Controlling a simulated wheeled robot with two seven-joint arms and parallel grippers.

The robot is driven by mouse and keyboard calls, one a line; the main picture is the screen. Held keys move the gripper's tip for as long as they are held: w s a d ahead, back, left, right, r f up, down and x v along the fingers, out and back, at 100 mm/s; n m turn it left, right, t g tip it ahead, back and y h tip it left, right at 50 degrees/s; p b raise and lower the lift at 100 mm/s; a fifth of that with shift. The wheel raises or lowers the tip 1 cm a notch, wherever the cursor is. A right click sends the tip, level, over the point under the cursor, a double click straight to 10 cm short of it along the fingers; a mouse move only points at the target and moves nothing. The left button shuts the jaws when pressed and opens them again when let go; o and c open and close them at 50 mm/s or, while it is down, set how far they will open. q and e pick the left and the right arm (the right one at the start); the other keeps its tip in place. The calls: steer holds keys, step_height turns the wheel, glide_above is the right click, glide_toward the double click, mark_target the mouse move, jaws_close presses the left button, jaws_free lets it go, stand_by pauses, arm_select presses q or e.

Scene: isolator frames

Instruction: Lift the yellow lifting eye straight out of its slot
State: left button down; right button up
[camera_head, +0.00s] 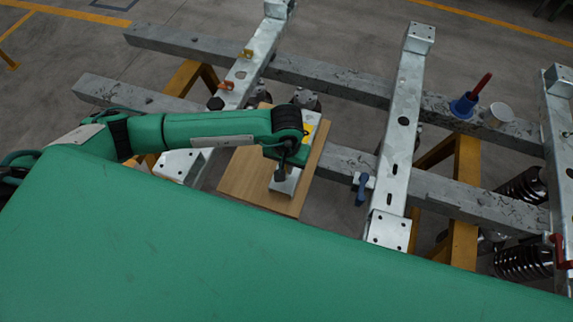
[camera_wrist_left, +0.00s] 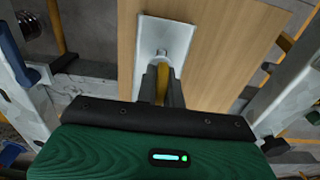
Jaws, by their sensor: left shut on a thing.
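My left gripper (camera_head: 281,176) points down over a pale metal plate (camera_head: 287,186) on a wooden board. In the left wrist view, its two dark fingers (camera_wrist_left: 162,88) are shut on the yellow lifting eye (camera_wrist_left: 163,80), a narrow yellow piece between them. Its far end is near a small dark spot on the same metal plate (camera_wrist_left: 178,37). I cannot tell whether the eye is seated in a slot or raised from it. The eye is hidden by the gripper in the head view. My right gripper is not in view.
The wooden board (camera_head: 242,172) lies among galvanised beams (camera_head: 403,120) on yellow stands (camera_head: 466,180). A yellow piece (camera_head: 247,53) and an orange piece (camera_head: 224,86) sit on the left crossbeam. A blue holder (camera_head: 464,105) and a white cup (camera_head: 498,114) stand at the right.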

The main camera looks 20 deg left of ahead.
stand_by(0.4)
arm_select(q)
steer(key=shift+r, duration=0.35)
stand_by(0.6)
steer(key=shift+r+p, duration=0.55)
steer(key=shift+r, duration=2.45)
